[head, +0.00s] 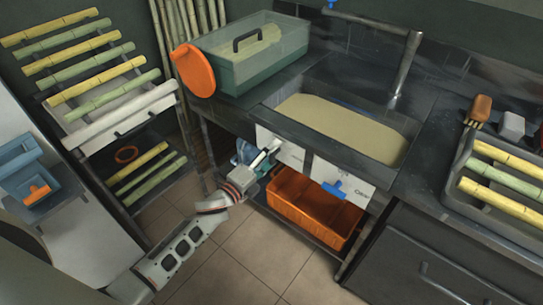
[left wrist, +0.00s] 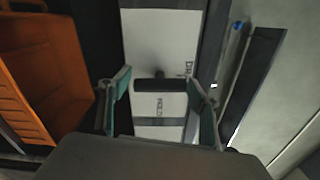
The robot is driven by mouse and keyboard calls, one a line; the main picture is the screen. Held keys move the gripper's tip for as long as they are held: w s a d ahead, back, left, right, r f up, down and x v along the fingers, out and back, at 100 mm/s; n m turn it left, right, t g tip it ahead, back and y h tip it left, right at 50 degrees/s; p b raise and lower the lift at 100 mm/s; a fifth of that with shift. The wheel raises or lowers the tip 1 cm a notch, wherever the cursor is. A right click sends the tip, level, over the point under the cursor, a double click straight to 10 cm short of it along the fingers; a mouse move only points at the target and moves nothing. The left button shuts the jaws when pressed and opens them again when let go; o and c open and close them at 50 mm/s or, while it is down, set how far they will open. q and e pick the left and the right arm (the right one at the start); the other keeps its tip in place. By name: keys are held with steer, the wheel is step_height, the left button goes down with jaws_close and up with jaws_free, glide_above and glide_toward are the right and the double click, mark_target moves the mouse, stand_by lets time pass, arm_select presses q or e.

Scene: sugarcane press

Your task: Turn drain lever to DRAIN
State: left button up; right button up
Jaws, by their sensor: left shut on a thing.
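My left gripper (head: 259,163) is at the white panel (head: 284,151) under the sink, at the counter's front. In the left wrist view, my gripper (left wrist: 159,84) has its two teal fingers on either side of a dark bar-shaped lever (left wrist: 160,86), shut on it. The lever lies crosswise in that picture, in front of the white label plate (left wrist: 157,40). The plate reads HOLD near the wrist, and the start of another word, "DR", shows beside the right finger; the rest is hidden. In the head view the gripper covers most of the lever. My right gripper is not in view.
A second white panel (head: 359,194) to the right carries a blue lever (head: 334,188). An orange crate (head: 300,215) stands on the shelf below, and it shows in the left wrist view (left wrist: 30,80). The sink (head: 338,128) holds tan material. The tiled floor in front is clear.

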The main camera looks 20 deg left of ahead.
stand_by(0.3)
arm_select(q)
steer(key=o, duration=1.1)
steer(key=shift+s, duration=0.1)
steer(key=shift+s+a, duration=0.1)
steer(key=shift+s, duration=0.15)
steer(key=v, duration=1.1)
steer(key=shift+s, duration=0.2)
